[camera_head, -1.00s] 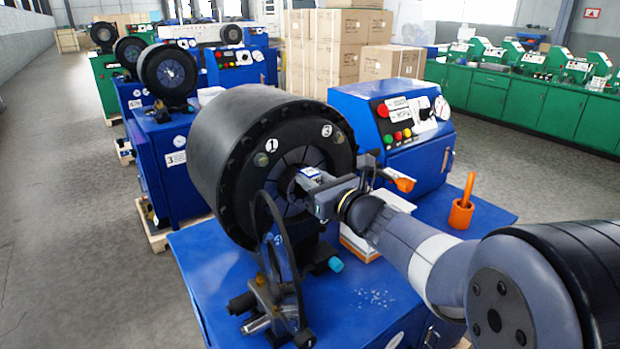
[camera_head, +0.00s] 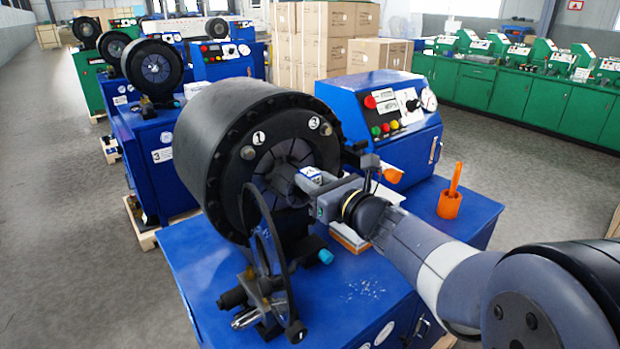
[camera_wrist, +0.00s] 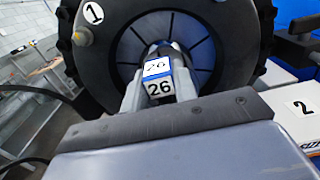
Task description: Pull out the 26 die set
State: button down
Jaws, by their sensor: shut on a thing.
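The crimper's round black head (camera_head: 225,140) faces right on a blue bench. The 26 die set (camera_wrist: 160,87) has a white label reading 26 and a blue-edged white top label. It sits between the two fingers of my gripper (camera_wrist: 160,80), which is shut on it. In the head view the die set's label (camera_head: 313,175) shows just in front of the bore at my fingertips. Whether its far end is clear of the bore is hidden.
A black ring-shaped bracket (camera_head: 268,260) stands before the head, left of my gripper. A blue control box (camera_head: 385,125) with buttons and gauge stands behind right. An orange holder (camera_head: 449,204) is on the bench. The bench's front middle (camera_head: 370,290) is mostly clear.

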jog(key=shift+r+v, duration=0.25)
jog(key=shift+v, duration=0.9)
